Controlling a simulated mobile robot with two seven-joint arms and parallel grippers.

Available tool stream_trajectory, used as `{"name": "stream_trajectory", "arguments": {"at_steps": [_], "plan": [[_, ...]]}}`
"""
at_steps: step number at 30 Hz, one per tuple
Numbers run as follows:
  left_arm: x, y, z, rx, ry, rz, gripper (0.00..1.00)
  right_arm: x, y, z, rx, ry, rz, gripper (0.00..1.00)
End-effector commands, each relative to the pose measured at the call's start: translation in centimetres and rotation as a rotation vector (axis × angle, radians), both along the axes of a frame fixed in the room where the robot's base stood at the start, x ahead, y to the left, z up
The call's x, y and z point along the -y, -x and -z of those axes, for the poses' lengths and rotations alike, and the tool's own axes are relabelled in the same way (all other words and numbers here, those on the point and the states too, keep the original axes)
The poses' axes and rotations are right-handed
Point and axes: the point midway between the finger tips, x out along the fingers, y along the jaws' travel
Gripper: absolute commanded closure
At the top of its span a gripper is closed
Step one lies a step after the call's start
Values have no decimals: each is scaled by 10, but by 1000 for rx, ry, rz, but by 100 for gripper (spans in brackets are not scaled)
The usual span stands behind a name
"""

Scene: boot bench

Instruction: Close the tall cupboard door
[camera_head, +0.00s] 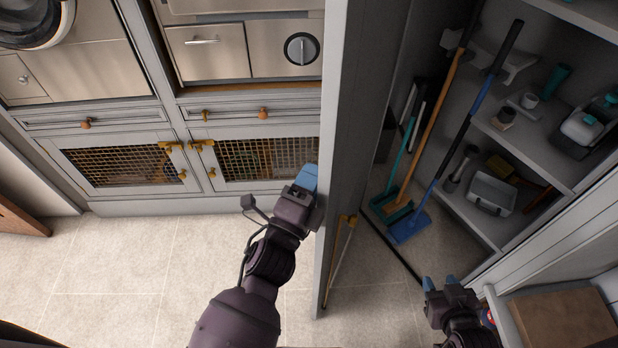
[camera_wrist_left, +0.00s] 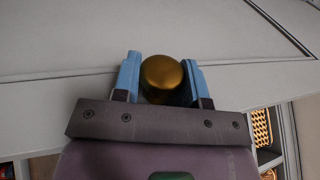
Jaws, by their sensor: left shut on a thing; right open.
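The tall cupboard door (camera_head: 346,130) stands open, seen nearly edge-on in the head view, with the cupboard interior to its right. My left gripper (camera_head: 306,178) is at the left face of the door. In the left wrist view its two blue fingers (camera_wrist_left: 162,82) are shut on a round brass knob (camera_wrist_left: 163,72) on the pale door panel (camera_wrist_left: 120,35). The knob is hidden in the head view. My right gripper (camera_head: 440,284) is open and empty at the lower right, in front of the cupboard.
Inside the cupboard stand brooms (camera_head: 430,130) and shelves (camera_head: 545,155) with a dustpan (camera_head: 492,193) and bottles. A crate with a brown top (camera_head: 562,318) is at the lower right. Mesh-fronted low cabinets (camera_head: 125,166) line the back left. The tiled floor (camera_head: 120,265) at left is clear.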

Motion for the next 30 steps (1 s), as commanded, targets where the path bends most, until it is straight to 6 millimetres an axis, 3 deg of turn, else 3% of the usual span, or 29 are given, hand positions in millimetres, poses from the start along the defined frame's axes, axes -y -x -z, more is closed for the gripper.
{"name": "stream_trajectory", "arguments": {"at_steps": [1,6,17,30], "plan": [[8,4,3,-6,5,16,60,0,2,2,-4,0,0,57],[8,4,3,-6,4,16,35,0,3,3,-7,0,1,57],[5,8,5,-8,3,15,35,0,-3,1,2,1,-2,57],[-29,65,23,-8,4,7,35,1,-4,11,2,5,-7,57]]}}
